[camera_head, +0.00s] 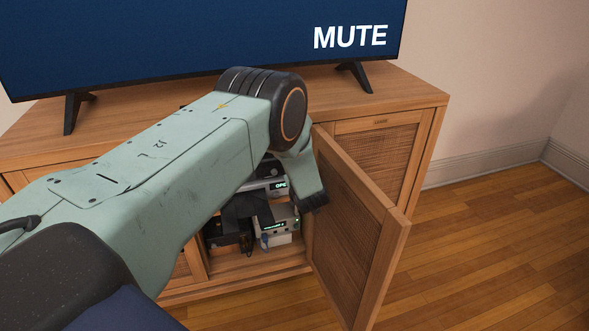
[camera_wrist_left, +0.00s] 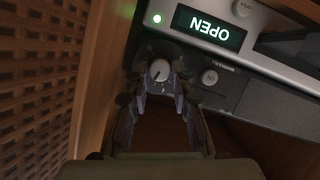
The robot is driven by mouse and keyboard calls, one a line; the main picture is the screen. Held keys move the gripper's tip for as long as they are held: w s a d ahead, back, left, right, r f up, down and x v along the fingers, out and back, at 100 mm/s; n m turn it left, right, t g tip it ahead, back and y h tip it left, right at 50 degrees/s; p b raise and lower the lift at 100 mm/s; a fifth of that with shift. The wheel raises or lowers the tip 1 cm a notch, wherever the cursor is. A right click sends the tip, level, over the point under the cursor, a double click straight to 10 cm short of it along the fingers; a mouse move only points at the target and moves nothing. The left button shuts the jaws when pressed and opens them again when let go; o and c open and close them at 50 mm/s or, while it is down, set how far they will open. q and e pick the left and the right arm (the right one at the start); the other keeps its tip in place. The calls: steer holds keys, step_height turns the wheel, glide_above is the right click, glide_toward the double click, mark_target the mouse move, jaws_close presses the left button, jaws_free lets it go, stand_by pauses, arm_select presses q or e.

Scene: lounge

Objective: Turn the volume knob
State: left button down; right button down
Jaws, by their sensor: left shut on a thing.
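The volume knob (camera_wrist_left: 159,70) is a small pale round knob with a dark pointer mark, in the left wrist view. My left gripper (camera_wrist_left: 160,82) is shut on it, with one finger on each side. The knob sits on the dark front of a device (camera_wrist_left: 245,92), below a silver unit with a green OPEN display (camera_wrist_left: 208,27) that appears upside down there. That display also shows partly in the head view (camera_head: 281,186). The knob cannot be made out in the head view, where my left arm reaches into the cabinet. My right gripper is not in view.
The wooden cabinet (camera_head: 425,100) has an open door (camera_head: 360,235) just right of my left arm. The door's woven panel (camera_wrist_left: 35,75) is close beside the gripper. A television (camera_head: 200,40) showing MUTE stands on top. Floor at right is clear.

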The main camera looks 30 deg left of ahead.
arm_select(q)
steer(key=shift+d+f+m+g, duration=0.15)
steer(key=shift+m+g, duration=0.25)
steer(key=shift+m, duration=0.4)
steer(key=shift+y, duration=0.3)
steer(key=c, duration=1.2)
jaws_free()
steer(key=shift+r, duration=0.2)
steer(key=shift+o, duration=0.4)
steer(key=shift+w+r, duration=0.1)
steer(key=shift+w+r, duration=0.1)
steer(key=shift+w, duration=0.05)
